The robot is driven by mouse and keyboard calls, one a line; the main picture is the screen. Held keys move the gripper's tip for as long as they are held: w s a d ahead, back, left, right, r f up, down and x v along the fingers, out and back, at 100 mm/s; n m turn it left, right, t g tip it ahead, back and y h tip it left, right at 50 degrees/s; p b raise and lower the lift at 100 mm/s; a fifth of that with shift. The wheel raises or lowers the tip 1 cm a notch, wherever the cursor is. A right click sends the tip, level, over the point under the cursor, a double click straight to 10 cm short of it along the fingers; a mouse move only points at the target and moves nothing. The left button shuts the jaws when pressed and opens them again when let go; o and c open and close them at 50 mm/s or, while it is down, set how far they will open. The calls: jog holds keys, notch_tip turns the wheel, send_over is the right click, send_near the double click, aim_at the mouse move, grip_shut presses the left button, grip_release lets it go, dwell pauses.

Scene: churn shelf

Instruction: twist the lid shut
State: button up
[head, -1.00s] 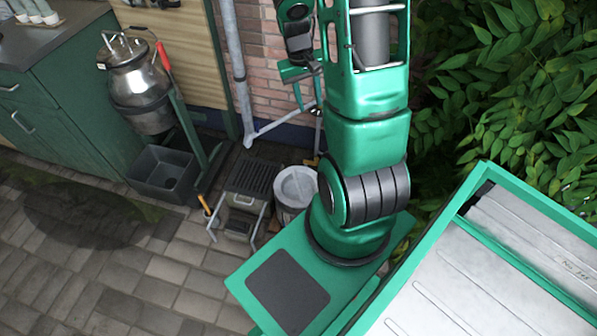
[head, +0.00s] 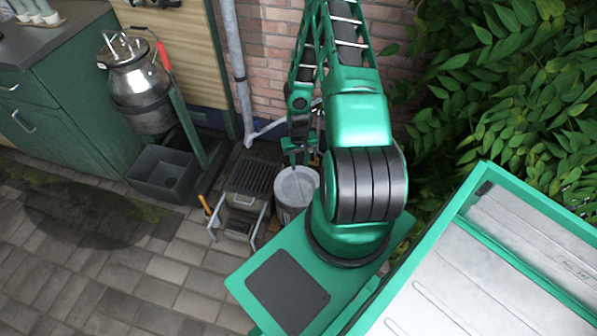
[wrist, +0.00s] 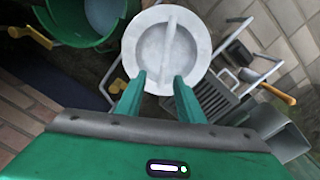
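A round pale grey lid (head: 297,186) with a raised bar across it sits on a grey bin on the ground beside the brick wall. In the wrist view the lid (wrist: 190,50) is seen from above, its bar running away from me. My gripper (wrist: 160,77) is open, with its two green fingers apart and nothing between them. The fingertips overlap the near rim of the lid in the picture; I cannot tell whether they touch it. In the head view my gripper (head: 302,158) hangs just above the lid, partly hidden by my arm.
A black grille-topped box (head: 247,180) stands left of the bin. A grey tub (head: 163,172) and a metal churn (head: 140,88) on a green stand are farther left. A green bucket (wrist: 85,25) shows in the wrist view. Paving at lower left is clear.

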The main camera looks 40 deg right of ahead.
send_over(298, 185)
notch_tip(298, 185, down, 5)
jog(key=shift+f, duration=0.1)
notch_tip(298, 185, down, 10)
jog(key=shift+r, duration=0.1)
dwell(0.4)
grip_shut()
dwell(1.4)
